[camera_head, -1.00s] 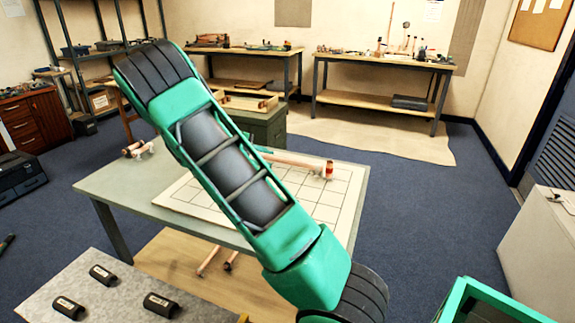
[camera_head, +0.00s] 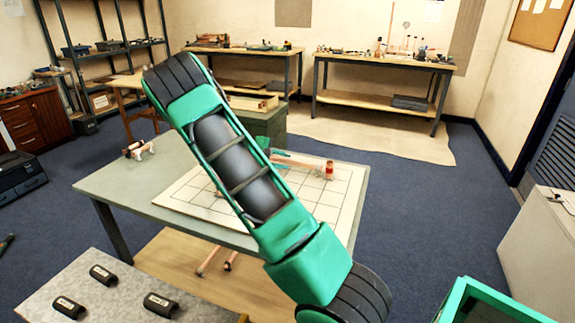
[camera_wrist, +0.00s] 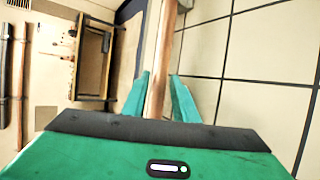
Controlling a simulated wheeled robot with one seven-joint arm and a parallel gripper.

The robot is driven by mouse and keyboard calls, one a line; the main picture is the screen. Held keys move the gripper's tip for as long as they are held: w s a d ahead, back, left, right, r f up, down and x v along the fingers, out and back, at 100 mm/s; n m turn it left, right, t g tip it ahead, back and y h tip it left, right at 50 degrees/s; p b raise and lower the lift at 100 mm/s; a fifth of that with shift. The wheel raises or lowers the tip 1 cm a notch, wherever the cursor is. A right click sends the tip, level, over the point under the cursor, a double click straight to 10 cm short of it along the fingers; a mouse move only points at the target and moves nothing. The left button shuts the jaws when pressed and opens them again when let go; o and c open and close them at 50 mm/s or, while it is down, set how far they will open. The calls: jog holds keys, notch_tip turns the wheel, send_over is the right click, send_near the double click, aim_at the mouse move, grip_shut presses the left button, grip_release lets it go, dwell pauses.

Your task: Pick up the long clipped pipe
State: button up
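A long copper pipe (camera_head: 306,165) lies over the white gridded board on the work table, with a reddish-copper fitting at its right end. Its left part is hidden behind my arm. In the wrist view the pipe (camera_wrist: 158,75) runs from the top edge down between the two green fingers of my gripper (camera_wrist: 160,98). The fingers stand on either side of the pipe, with some space beside it, so the gripper looks open. In the head view only a little of my gripper (camera_head: 282,157) shows past the arm. I cannot make out a clip clearly.
The gridded board (camera_head: 335,195) lies on the table (camera_head: 115,187). Small copper fittings (camera_head: 138,149) sit at its back left. More pipes (camera_head: 210,261) lie on the lower shelf. A grey bench (camera_head: 125,285) with 3 black sleeves is at front left.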

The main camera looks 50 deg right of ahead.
grip_shut()
jog(key=shift+r, duration=0.15)
